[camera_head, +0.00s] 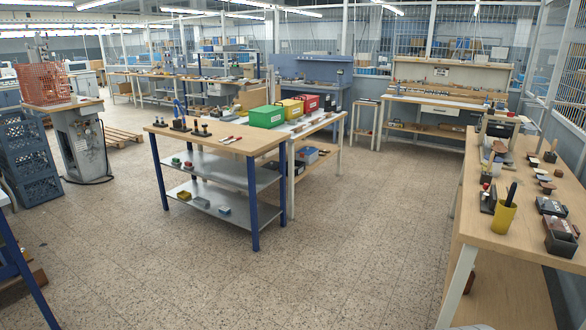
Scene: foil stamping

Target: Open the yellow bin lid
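The yellow bin (290,108) stands on the workbench in the middle of the room, seen small and from a distance. It sits between a green bin (267,117) on its left and a red bin (306,103) on its right. All three look closed on top, but the yellow bin is too small to make out its lid edge clearly. The green bin hides part of its left side. My gripper is not in view.
The bench (240,141) has blue legs and grey lower shelves. Speckled floor (330,250) lies open in front and to its right. A long wooden table (490,220) with tools stands at right. A machine (85,140) and dark crates (28,160) stand at left.

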